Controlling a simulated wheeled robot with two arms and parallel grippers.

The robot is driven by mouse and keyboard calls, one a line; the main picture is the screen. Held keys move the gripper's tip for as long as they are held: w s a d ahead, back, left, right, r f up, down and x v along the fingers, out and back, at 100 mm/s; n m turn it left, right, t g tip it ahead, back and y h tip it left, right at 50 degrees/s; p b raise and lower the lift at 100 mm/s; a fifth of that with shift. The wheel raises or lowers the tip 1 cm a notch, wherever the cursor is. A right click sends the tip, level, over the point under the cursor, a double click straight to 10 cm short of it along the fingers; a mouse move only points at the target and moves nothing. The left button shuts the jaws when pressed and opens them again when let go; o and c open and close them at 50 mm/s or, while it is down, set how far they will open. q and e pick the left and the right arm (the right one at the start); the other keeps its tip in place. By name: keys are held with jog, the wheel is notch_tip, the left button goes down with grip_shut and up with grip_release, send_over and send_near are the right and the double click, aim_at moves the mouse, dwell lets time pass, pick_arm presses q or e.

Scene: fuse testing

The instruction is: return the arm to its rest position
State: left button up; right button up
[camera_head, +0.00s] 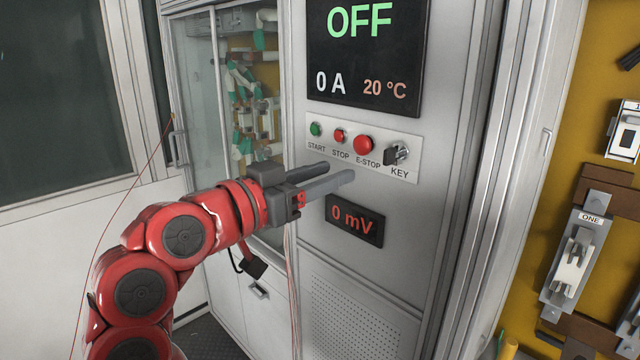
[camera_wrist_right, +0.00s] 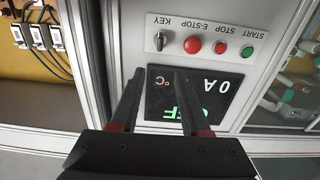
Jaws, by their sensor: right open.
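My right gripper (camera_head: 338,174), on a red arm, is held in front of the test cabinet's face, just below the button panel. Its two grey fingers are apart and nothing is between them. In the right wrist view the right gripper (camera_wrist_right: 158,76) is also open and empty, with the panel upside down beyond the fingertips. Whether the fingers touch the cabinet cannot be told. The left gripper is not in view.
The control panel has a green START button (camera_head: 316,129), a red STOP button (camera_head: 340,135), a red E-STOP button (camera_head: 363,145) and a key switch (camera_head: 396,154). The display (camera_head: 365,50) reads OFF, 0 A, 20 °C. Fuse holders (camera_head: 572,262) hang at right.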

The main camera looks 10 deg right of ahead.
jog(key=shift+s+a, duration=0.4)
